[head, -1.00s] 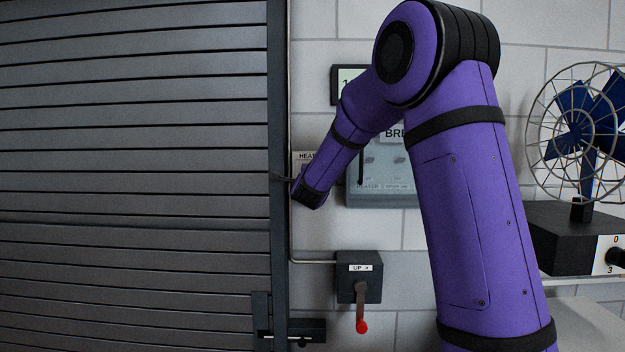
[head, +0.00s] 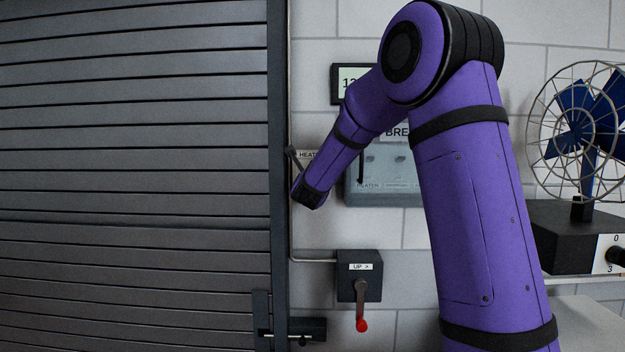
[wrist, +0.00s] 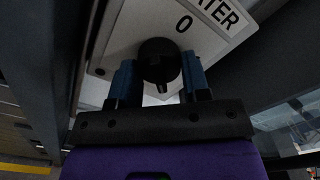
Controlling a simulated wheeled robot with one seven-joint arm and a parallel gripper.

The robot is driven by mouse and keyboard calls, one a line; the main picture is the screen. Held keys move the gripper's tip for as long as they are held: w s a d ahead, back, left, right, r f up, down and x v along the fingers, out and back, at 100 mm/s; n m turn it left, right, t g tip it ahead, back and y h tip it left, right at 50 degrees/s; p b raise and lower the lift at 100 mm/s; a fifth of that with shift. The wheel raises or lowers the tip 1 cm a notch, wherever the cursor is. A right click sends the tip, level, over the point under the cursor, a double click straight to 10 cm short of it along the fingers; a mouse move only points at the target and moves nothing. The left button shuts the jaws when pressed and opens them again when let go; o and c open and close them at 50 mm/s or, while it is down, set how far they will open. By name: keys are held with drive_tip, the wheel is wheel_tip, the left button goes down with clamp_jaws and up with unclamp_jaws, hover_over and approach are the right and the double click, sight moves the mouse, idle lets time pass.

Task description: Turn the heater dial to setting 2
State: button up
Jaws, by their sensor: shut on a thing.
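The heater dial (wrist: 158,58) is a round black knob on a pale plate (wrist: 128,30) in the wrist view. The plate carries a "0" and part of the word "HEATER", both tilted in that view. My gripper (wrist: 158,78) has its blue fingers on either side of the knob and is shut on it. A small ridge shows at the knob's lower side, but I cannot tell which setting it points to. The other setting marks are not visible. In the head view, my arm covers the dial, and only the top of the heater label (head: 307,155) shows.
A grey slatted shutter (head: 135,150) stands close on the left. A breaker panel (head: 395,175) is behind my arm, with a display (head: 348,82) above it. Below is a crank box (head: 359,268) with a red-tipped handle. A fan (head: 575,130) stands at right.

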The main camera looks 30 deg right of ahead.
drive_tip(key=shift+f+m, duration=0.15)
drive_tip(key=shift+m, duration=0.35)
drive_tip(key=o, duration=0.9)
drive_tip(key=v, duration=1.1)
drive_tip(key=shift+w, duration=0.1)
